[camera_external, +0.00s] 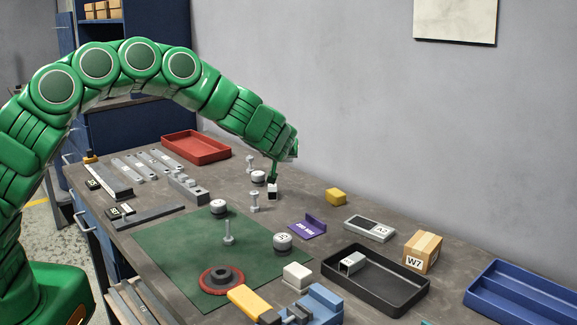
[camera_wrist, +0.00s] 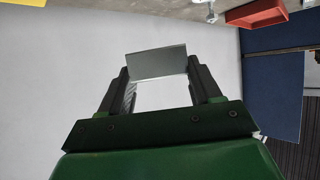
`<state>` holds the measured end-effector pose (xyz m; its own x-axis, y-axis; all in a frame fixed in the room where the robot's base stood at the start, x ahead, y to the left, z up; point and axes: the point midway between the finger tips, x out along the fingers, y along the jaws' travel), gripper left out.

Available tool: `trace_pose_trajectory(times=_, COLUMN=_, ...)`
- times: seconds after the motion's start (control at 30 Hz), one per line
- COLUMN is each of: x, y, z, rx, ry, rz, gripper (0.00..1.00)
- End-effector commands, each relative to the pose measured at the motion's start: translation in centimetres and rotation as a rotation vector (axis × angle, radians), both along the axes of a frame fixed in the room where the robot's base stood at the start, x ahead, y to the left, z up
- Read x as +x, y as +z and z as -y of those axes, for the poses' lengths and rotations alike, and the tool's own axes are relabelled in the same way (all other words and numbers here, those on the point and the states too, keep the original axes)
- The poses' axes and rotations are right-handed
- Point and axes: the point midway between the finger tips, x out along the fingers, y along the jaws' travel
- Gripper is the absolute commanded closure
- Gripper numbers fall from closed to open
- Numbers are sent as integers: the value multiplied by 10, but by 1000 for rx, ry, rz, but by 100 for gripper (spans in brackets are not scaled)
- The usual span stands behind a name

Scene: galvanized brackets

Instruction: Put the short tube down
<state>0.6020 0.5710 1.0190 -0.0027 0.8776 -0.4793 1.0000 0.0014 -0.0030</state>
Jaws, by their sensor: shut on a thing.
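My gripper (camera_external: 273,181) points down at the far side of the bench, near the wall. It is shut on the short tube (camera_external: 272,192), a small pale, box-like piece. In the wrist view the short tube (camera_wrist: 157,63) shows as a flat grey face between the two fingers of my gripper (camera_wrist: 160,85). I cannot tell whether the tube touches the bench top or hangs just above it.
A yellow block (camera_external: 336,196) and a purple bracket (camera_external: 308,227) lie to the right. A black tray (camera_external: 398,303) and green mat (camera_external: 170,250) are nearer. Bare bench surrounds the tube's right side.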

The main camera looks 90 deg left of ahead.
Motion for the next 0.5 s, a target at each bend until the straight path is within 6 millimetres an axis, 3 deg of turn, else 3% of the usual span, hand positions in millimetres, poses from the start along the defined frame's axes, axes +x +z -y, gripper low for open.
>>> trace_pose_trajectory(times=0.5, x=36, y=-22, z=-34, rx=3, ry=-1, rz=0, gripper=68)
